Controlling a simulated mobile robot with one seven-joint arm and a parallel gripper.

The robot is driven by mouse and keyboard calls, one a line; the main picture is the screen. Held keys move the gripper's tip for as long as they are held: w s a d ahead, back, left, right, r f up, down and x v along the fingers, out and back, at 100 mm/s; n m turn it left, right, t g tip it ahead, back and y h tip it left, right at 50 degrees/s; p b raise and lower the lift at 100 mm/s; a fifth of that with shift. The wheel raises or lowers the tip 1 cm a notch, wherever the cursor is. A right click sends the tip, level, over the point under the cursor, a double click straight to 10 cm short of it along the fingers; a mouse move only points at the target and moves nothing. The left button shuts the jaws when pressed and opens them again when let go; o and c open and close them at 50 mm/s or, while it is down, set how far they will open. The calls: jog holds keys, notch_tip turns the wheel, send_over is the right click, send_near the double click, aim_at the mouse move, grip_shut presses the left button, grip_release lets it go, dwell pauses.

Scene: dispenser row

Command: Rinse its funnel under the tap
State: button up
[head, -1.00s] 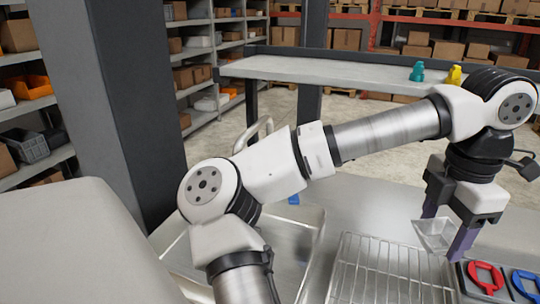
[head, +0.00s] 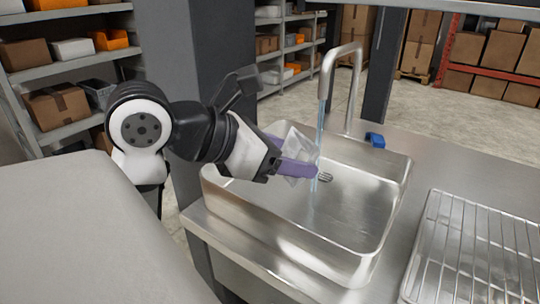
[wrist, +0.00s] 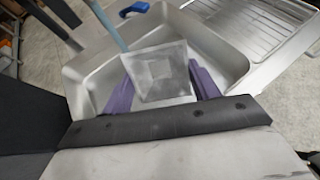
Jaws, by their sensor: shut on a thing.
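My gripper (head: 290,156) is shut on a clear, square-mouthed funnel (head: 299,139) and holds it tilted over the left part of the steel sink (head: 352,262). In the wrist view the funnel (wrist: 158,74) sits between the purple fingers of my gripper (wrist: 162,92). The tap (head: 327,72) stands behind the sink, and a blue stream of water (head: 320,128) runs from its spout down into the basin. The stream passes right at the funnel's right edge in the head view. I cannot tell whether water enters the funnel. A blue tap lever (head: 375,140) is right of the tap.
A wire drying rack (head: 470,250) lies on the steel counter (head: 425,165) right of the sink. A dark pillar (head: 205,50) stands behind my arm. Shelves with boxes (head: 60,105) are at the left.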

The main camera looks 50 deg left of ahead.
jog(key=w+a+f+t, duration=0.1)
jog(key=w+a, duration=0.3)
jog(key=w, duration=0.4)
jog(key=shift+w+f+n+y, duration=0.25)
jog(key=shift+f+n+y, duration=0.15)
jog(key=shift+f, duration=0.25)
dwell(3.4)
jog(key=s+d+r+b, duration=0.1)
jog(key=s+d, duration=0.1)
jog(key=s, duration=0.6)
jog(key=shift+s+r, duration=0.25)
jog(key=shift+s, duration=0.15)
